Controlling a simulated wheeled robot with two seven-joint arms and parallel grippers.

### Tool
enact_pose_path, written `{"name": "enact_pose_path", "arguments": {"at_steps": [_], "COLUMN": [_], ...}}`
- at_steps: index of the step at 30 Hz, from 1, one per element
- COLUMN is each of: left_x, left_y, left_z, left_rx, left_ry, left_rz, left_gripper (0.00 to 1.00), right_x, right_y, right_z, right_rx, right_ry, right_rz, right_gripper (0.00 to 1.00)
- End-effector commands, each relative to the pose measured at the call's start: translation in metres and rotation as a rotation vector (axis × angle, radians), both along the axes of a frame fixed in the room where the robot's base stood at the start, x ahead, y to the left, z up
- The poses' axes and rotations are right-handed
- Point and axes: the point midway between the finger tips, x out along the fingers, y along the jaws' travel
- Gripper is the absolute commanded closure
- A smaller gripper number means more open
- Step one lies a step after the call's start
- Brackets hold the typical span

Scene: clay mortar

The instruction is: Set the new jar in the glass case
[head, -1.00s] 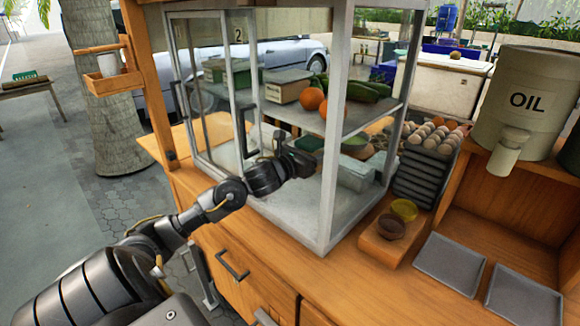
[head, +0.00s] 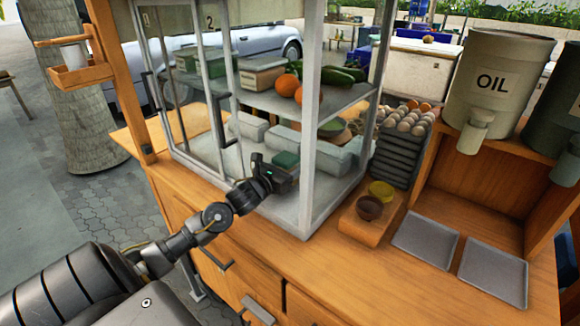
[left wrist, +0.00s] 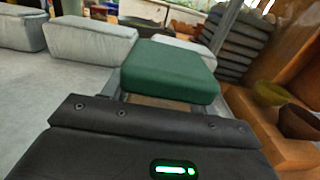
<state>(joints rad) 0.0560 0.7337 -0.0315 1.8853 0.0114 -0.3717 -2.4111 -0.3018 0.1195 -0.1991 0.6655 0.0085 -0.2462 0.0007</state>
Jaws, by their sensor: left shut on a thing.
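My left gripper (head: 278,176) is shut on a green block-shaped thing (head: 286,160), which may be the jar or its lid. Its flat green top fills the middle of the left wrist view (left wrist: 170,72), and its lower part is mostly hidden. The glass case (head: 309,140) has a pale metal frame and stands on the wooden counter. The gripper is at the case's front opening, left of the front corner post, with the green thing low over the case floor. My right gripper is not in view.
Several grey-white blocks (head: 292,139) rest on the case floor behind the gripper. The shelf (head: 345,105) above holds oranges, green vegetables and boxes. An egg stack (head: 398,150), two small bowls (head: 370,208) and two trays (head: 425,240) are to the right.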

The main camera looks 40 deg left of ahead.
Motion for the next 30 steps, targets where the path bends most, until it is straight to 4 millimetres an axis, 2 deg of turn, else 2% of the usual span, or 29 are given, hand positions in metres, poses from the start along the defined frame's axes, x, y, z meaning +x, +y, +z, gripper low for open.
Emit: {"name": "enact_pose_path", "arguments": {"at_steps": [11,12,16,26,30], "left_x": [0.000,0.000,0.000,0.000,-0.016], "left_y": [0.000,0.000,0.000,0.000,-0.001], "left_z": [-0.005,-0.004,-0.004,0.000,-0.004], "left_rx": [0.002,0.001,0.001,0.001,0.003], "left_ry": [-0.005,-0.003,-0.002,-0.003,0.001], "left_rz": [-0.001,-0.001,-0.001,-0.001,-0.002], "left_gripper": [0.72,0.37,0.20,0.20,0.20], "right_x": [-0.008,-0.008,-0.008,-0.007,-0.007], "right_y": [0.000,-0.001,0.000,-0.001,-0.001], "right_z": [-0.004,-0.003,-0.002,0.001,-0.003], "right_rx": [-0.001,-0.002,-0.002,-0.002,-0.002], "right_ry": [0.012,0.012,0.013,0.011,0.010], "right_rz": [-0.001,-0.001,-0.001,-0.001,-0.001], "right_gripper": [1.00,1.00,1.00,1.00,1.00]}}
